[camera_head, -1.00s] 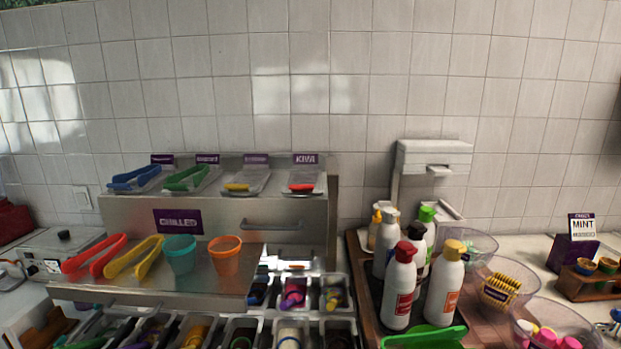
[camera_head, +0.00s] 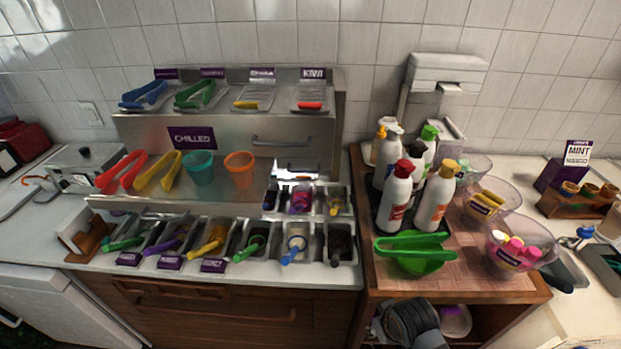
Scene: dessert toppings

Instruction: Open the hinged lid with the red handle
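The lid with the red handle (camera_head: 309,106) is a clear or metallic cover at the right end of the raised steel shelf, below a purple KIWI sign (camera_head: 313,73). The lid lies flat and looks closed. A similar lid with a yellow handle (camera_head: 246,105) lies to its left.
Below the lid stand a steel front with a handle (camera_head: 283,140) and a shelf with tongs and an orange cup (camera_head: 239,168). Bottles such as the red-capped one (camera_head: 397,195) stand to the right. A dark rounded shape (camera_head: 411,322), unclear, shows at the bottom.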

